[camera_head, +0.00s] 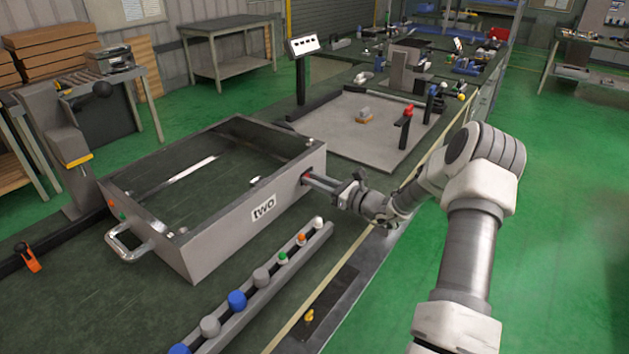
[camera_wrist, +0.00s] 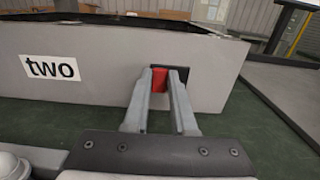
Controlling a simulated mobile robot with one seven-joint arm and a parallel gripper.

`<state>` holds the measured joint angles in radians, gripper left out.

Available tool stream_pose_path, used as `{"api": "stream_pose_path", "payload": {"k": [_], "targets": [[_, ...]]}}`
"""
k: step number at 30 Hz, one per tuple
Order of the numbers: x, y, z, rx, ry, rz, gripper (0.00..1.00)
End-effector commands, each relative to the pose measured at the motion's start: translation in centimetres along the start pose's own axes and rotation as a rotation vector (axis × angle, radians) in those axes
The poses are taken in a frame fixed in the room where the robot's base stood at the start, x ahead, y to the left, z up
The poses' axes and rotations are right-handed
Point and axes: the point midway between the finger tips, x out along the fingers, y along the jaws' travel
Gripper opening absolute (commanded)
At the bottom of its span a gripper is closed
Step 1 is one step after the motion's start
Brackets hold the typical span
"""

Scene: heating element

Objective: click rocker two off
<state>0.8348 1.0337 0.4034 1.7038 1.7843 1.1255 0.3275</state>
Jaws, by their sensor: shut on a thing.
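A large grey open-topped box (camera_head: 205,245) stands on the dark table and has a label reading "two" (camera_wrist: 50,67). A red rocker (camera_wrist: 159,79) in a black housing is set in the box wall to the right of the label. My gripper (camera_head: 308,180) reaches the box's right end from the right. In the wrist view its fingers (camera_wrist: 161,88) are at the rocker, shut on it, and cover part of the red face and housing. I cannot tell which way the rocker is tipped.
A metal handle (camera_head: 130,243) sticks out of the box's near left side. A rail with coloured knobs (camera_head: 262,276) runs in front of the box. A grey plate with a red-topped post (camera_head: 405,125) lies behind my gripper. Green floor is clear at the right.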

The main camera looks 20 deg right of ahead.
Motion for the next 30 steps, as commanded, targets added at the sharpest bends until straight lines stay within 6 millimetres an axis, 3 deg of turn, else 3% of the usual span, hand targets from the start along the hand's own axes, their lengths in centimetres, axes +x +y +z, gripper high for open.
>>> {"api": "stream_pose_path", "payload": {"k": [5,17,18,22,30], "targets": [[-0.08,-0.03,-0.71,0.002,-0.066,0.0,0.0],[-0.1,0.01,-0.36,0.0,-0.114,0.0,0.0],[-0.1,0.01,-0.36,0.0,-0.114,0.0,0.32],[-0.1,0.01,-0.35,0.0,-0.113,0.0,0.55],[-0.11,0.0,-0.34,0.0,-0.113,0.0,0.55]]}}
